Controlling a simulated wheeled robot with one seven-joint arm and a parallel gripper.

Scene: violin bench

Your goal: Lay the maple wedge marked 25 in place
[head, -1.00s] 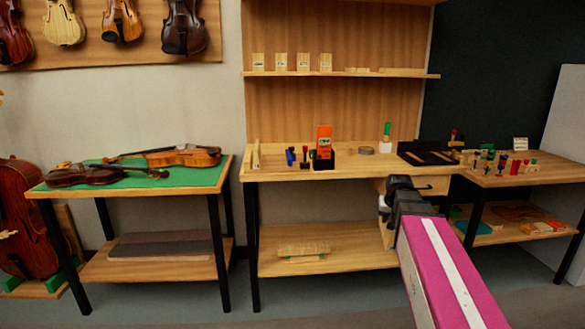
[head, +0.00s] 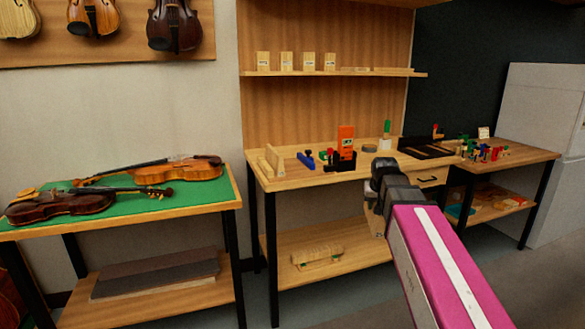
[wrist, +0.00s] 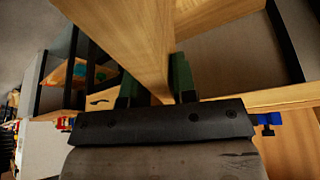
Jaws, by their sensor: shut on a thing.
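My gripper (wrist: 155,80) is shut on a pale wooden piece (wrist: 146,38), which fills the space between its two dark green fingers and runs up out of the wrist view. I take it for the maple wedge; no 25 shows on it. In the head view my gripper (head: 378,208) is in front of the workbench (head: 300,181), near its front edge. The held piece is mostly hidden there by my wrist. An upright wooden fixture (head: 272,160) stands at the bench's left end.
An orange box (head: 346,141), a blue tool (head: 306,160) and a dark tray (head: 428,147) are on the bench. Several marked pale blocks (head: 308,62) stand on the shelf above. Violins lie on a green-topped table (head: 150,206) at left. A second table (head: 512,162) is at right.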

